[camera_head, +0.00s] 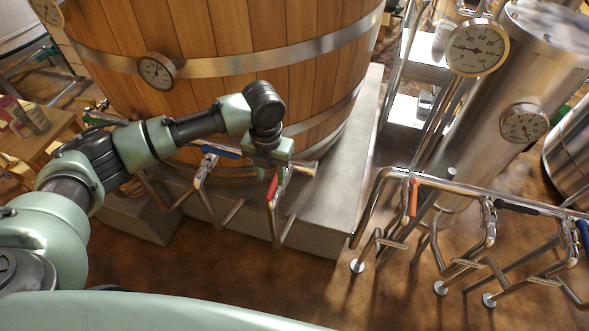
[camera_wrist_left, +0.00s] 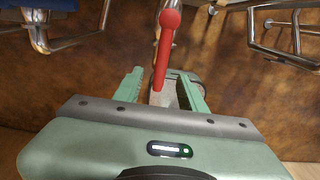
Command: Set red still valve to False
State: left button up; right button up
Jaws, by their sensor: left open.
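A red valve handle (camera_head: 271,188) sits on a bent metal pipe in front of the wooden vat. My left gripper (camera_head: 281,178) is at this handle, pointing down. In the left wrist view the gripper (camera_wrist_left: 163,88) is open, with the red handle (camera_wrist_left: 165,50) rising between its two green fingers and its rounded end beyond them. I cannot tell whether a finger touches it. Another handle, orange-red (camera_head: 413,198), stands upright on the pipes by the metal column at right. My right gripper is not in view.
A blue handle (camera_head: 220,152) is left of the red one, close to my left arm. The wooden vat (camera_head: 220,40) stands on a concrete plinth (camera_head: 318,236). At right, a metal column (camera_head: 490,110), a black handle (camera_head: 516,208) and several pipes crowd the floor.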

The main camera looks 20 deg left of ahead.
aim_at(273, 186)
pick_arm(q)
jog(key=shift+d+f+b, duration=0.1)
jog(key=shift+f+b, duration=1.5)
jog(key=shift+f, duration=1.6)
